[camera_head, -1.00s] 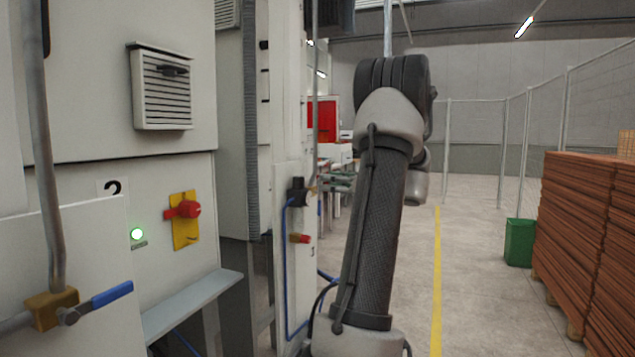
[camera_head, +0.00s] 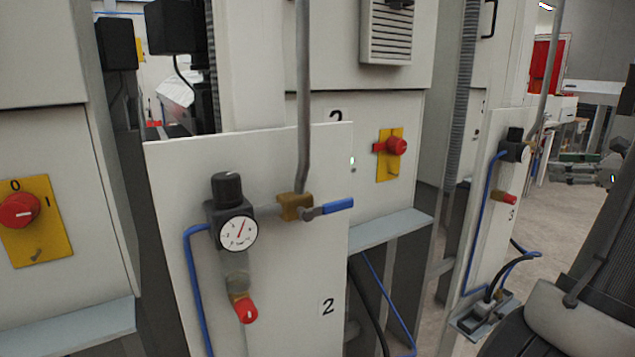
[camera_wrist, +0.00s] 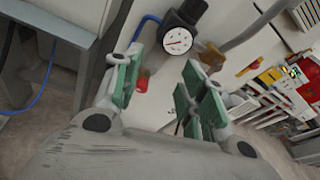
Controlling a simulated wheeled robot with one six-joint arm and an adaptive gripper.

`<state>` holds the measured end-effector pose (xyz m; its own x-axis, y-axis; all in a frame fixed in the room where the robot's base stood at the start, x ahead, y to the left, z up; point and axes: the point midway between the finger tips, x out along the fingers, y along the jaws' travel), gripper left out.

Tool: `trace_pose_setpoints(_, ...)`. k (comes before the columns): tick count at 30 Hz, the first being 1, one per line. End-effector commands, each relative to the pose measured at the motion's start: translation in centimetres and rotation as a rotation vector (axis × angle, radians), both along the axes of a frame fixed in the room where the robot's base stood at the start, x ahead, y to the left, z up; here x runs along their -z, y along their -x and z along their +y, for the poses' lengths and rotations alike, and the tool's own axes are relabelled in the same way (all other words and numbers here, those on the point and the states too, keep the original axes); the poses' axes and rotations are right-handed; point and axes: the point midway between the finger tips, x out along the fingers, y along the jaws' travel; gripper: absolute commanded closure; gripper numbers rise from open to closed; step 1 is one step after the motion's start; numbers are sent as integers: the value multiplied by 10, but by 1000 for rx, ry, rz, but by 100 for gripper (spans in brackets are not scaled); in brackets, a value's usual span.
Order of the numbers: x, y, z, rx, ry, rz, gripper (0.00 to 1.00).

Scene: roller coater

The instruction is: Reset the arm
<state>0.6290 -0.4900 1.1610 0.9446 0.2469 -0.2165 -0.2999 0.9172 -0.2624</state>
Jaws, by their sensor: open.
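My gripper (camera_wrist: 160,92) is open and empty in the wrist view, its two green-padded fingers apart. Beyond and between the fingers stands a white panel with a pressure gauge (camera_wrist: 178,40). A red-tipped fitting (camera_wrist: 141,83) shows below the gauge, beside the left finger. In the head view my gripper (camera_head: 575,168) is small at the right edge, pointing left toward the panel marked 3 (camera_head: 490,200). The fingers appear apart from the panel, though the exact gap is unclear. My arm fills the lower right corner.
A nearer panel marked 2 (camera_head: 290,250) carries a gauge (camera_head: 238,232), a blue-handled valve (camera_head: 330,208) and a vertical pipe (camera_head: 303,100). Red switches on yellow plates sit on the cabinets, one at left (camera_head: 35,220), one at centre (camera_head: 390,155). Floor (camera_head: 535,215) shows at right.

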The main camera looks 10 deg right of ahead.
Motion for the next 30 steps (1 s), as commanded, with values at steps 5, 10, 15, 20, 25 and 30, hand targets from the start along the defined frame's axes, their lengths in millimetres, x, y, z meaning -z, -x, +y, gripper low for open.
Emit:
trace_pose_setpoints(5,65,52,61,-222,325,244,58)
trace_pose_setpoints(10,90,100,150,-665,756,401,58)
trace_pose_setpoints(15,88,146,215,-1169,1228,421,58)
trace_pose_setpoints(20,74,172,256,-1552,1651,324,58)
trace_pose_setpoints(25,60,180,298,-1715,1947,146,58)
trace_pose_setpoints(30,43,173,331,-1720,2089,-37,58)
